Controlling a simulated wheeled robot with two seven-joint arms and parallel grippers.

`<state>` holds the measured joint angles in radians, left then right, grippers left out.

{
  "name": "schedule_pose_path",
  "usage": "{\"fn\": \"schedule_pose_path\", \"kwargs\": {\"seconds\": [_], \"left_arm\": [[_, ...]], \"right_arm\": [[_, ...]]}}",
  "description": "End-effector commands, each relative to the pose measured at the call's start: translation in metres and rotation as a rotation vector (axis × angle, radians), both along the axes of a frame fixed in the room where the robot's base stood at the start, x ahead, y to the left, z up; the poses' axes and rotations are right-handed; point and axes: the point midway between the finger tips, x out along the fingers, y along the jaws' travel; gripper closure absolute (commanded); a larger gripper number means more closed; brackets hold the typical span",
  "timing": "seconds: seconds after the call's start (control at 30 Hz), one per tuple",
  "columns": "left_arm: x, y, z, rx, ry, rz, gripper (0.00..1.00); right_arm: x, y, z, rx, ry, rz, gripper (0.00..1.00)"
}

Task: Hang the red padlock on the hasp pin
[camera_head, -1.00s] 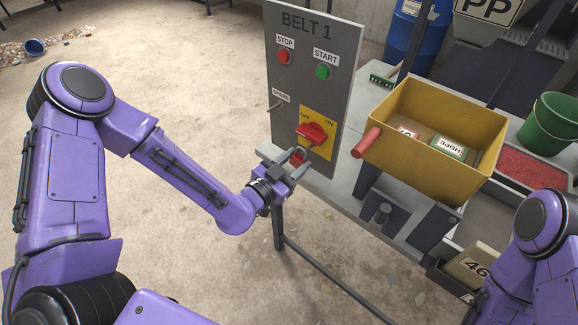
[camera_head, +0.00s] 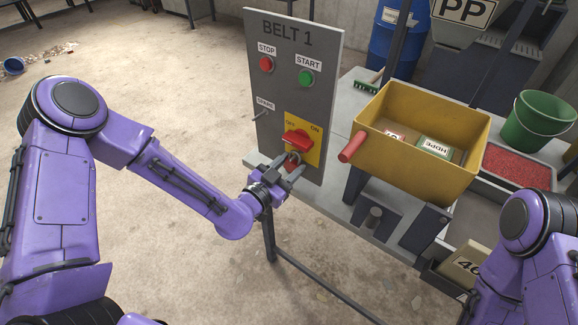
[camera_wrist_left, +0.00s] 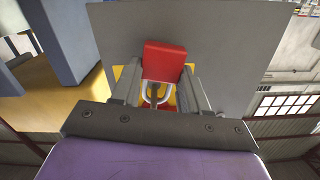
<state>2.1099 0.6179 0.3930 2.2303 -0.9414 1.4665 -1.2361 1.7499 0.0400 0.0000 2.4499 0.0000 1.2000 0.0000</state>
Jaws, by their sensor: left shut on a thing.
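My left gripper (camera_head: 287,172) is shut on the red padlock (camera_wrist_left: 165,62), just below the red rotary switch (camera_head: 297,140) on its yellow plate (camera_head: 315,152). In the left wrist view the padlock's red body sits between the fingers (camera_wrist_left: 160,75), and its pale shackle (camera_wrist_left: 154,96) shows below it in the picture. In the head view the fingers cover much of the padlock. The hasp pin is not clear; I cannot tell whether the shackle touches it. My right gripper is out of view.
The grey BELT 1 panel (camera_head: 284,58) has stop and start buttons and a peg labelled SPARE (camera_head: 262,114). A yellow bin (camera_head: 425,165) with a red handle (camera_head: 352,147) stands close on the right.

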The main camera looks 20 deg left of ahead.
Motion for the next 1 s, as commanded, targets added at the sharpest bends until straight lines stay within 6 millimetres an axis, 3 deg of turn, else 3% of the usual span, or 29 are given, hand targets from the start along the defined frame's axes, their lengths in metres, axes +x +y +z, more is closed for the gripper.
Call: {"fn": "schedule_pose_path", "kwargs": {"seconds": [0.1,0.13,0.2,0.23,0.57,0.67,0.93,1.0], "left_arm": [[0.0,0.0,0.0,0.0,-0.001,0.0,0.9],[0.0,0.0,0.0,0.0,-0.001,0.0,0.53],[0.0,0.0,0.0,0.0,-0.001,0.0,0.3],[0.0,0.0,0.0,0.0,0.0,0.0,0.26],[-0.003,0.001,-0.001,0.0,0.001,0.0,0.26],[-0.015,0.006,-0.001,-0.002,0.001,0.001,0.26],[-0.076,0.026,0.002,-0.003,0.0,0.001,0.26],[-0.084,0.029,0.012,0.001,0.005,0.0,0.26]], "right_arm": [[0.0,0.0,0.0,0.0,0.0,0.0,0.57],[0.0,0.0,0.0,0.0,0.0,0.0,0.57],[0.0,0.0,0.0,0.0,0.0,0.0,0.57],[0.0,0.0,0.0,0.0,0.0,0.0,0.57],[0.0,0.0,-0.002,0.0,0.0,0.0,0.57],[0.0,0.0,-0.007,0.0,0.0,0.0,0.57],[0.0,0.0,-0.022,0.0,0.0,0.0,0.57],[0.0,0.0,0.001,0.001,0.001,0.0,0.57]]}}
